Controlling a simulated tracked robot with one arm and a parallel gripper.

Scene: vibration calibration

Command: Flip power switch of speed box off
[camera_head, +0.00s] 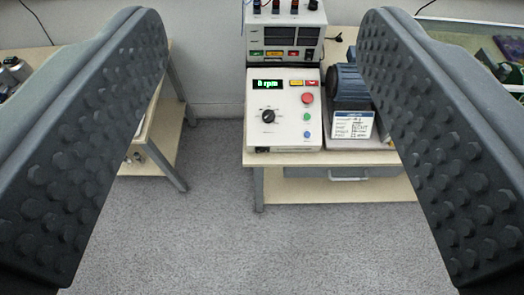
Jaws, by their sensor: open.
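The speed box (284,132) is a white box with a sloped front panel, standing on the bench straight ahead. Its green display (266,85) reads what looks like "0 rpm". The panel has a black dial (268,116), a red button (307,98), and small green and blue buttons below it. A small dark part (262,149) sits at the lower left of its front edge; I cannot tell if it is the power switch. My gripper (262,75) is open and empty, its two dark studded fingers framing the box at left and right, well short of it.
A power supply (286,32) stands behind the box. A dark motor (347,86) with a labelled plate (351,125) is to its right. The bench (400,188) has a lower shelf. Another table (160,135) stands at left. The grey floor (240,250) ahead is clear.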

